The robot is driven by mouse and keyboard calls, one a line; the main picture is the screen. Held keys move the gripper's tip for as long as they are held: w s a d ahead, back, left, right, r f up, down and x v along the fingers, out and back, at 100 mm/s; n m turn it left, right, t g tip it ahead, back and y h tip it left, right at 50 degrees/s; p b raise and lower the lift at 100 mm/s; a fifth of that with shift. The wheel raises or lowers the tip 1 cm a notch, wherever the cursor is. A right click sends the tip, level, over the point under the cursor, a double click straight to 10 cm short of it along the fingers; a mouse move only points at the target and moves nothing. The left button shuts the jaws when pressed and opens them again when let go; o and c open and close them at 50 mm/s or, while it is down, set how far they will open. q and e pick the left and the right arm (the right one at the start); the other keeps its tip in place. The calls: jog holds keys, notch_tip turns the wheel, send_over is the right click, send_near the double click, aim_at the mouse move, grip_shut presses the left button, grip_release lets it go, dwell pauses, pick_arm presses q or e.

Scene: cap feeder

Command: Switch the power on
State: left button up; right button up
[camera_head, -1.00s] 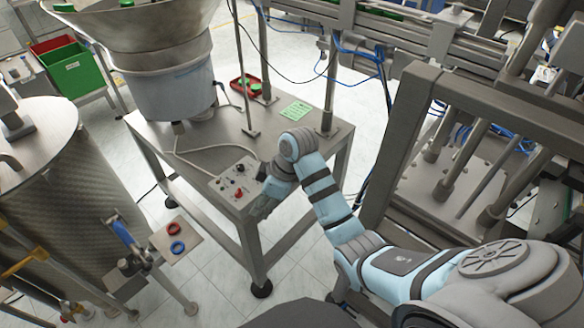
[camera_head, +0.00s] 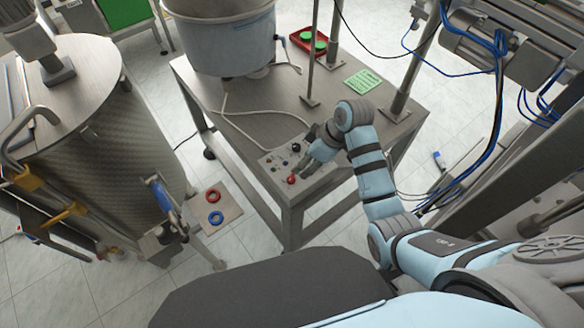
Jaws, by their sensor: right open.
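A small grey control box (camera_head: 272,162) sits at the front edge of the metal table. Its top carries a red button (camera_head: 291,179), a black knob (camera_head: 296,147) and several small dark controls. I cannot read which control is the power switch. My right gripper (camera_head: 306,159) is open and empty at the right side of the box, with its fingers pointing left over the panel. It hides the right part of the panel, and I cannot tell whether it touches a control. My left gripper is not in view.
The metal table (camera_head: 250,100) carries a feeder bowl (camera_head: 225,45), a red tray (camera_head: 303,40) with green caps and a green sheet (camera_head: 363,80). A cable runs to the box. A large metal drum (camera_head: 105,140) stands left. A conveyor frame with blue cables is at right.

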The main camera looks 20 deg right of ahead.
aim_at(293, 179)
jog(key=a+f, duration=0.1)
jog(key=f, duration=0.1)
jog(key=f+b, duration=0.1)
jog(key=f, duration=0.1)
jog(key=a+f+b, duration=0.1)
jog(key=f, duration=0.1)
jog(key=shift+s+a+f, duration=0.25)
jog(key=shift+s+a, duration=0.05)
jog(key=shift+s, duration=0.05)
jog(key=shift+w+a+f, duration=0.1)
jog(key=shift+w+f, duration=0.85)
jog(key=shift+w, duration=0.2)
jog(key=shift+s+r, duration=0.35)
jog(key=shift+s, duration=0.15)
jog(key=c, duration=0.8)
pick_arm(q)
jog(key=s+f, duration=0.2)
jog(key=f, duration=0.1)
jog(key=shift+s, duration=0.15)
pick_arm(e)
grip_shut()
